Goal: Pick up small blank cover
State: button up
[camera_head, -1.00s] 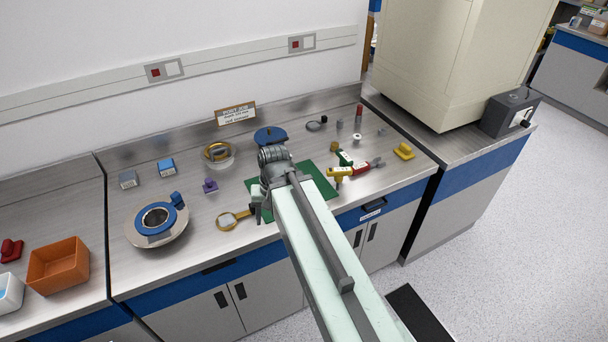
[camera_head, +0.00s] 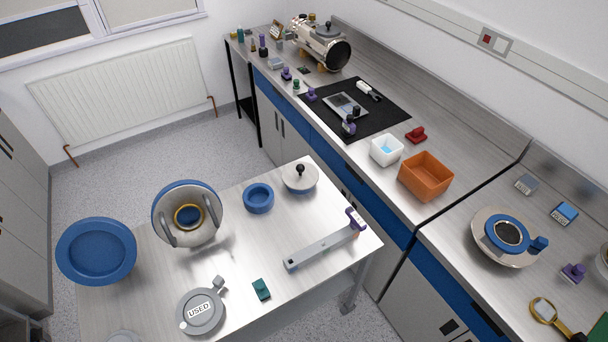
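No part is marked as the small blank cover, so I cannot tell which one it is. Round lid-like parts lie on the near metal table (camera_head: 235,262): a silver disc with a black knob (camera_head: 300,177) at its far right, and a grey disc labelled USED (camera_head: 201,311) at its front. A small blue ring-shaped part (camera_head: 258,198) lies left of the knobbed disc. My gripper is not in view, so its state and its place relative to these parts do not show.
A large open vessel with a blue rim (camera_head: 187,213) and a blue dish (camera_head: 96,251) stand on the table's left. A long grey bar with a purple end (camera_head: 322,246) lies at right. The bench holds an orange bin (camera_head: 425,176) and a white bin (camera_head: 386,150). Floor is clear at left.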

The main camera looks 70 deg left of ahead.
aim_at(298, 176)
jog(key=z, duration=0.15)
jog(key=i, duration=0.65)
jog(key=u, duration=4.05)
jog(key=i, duration=0.55)
jog(key=u, duration=0.1)
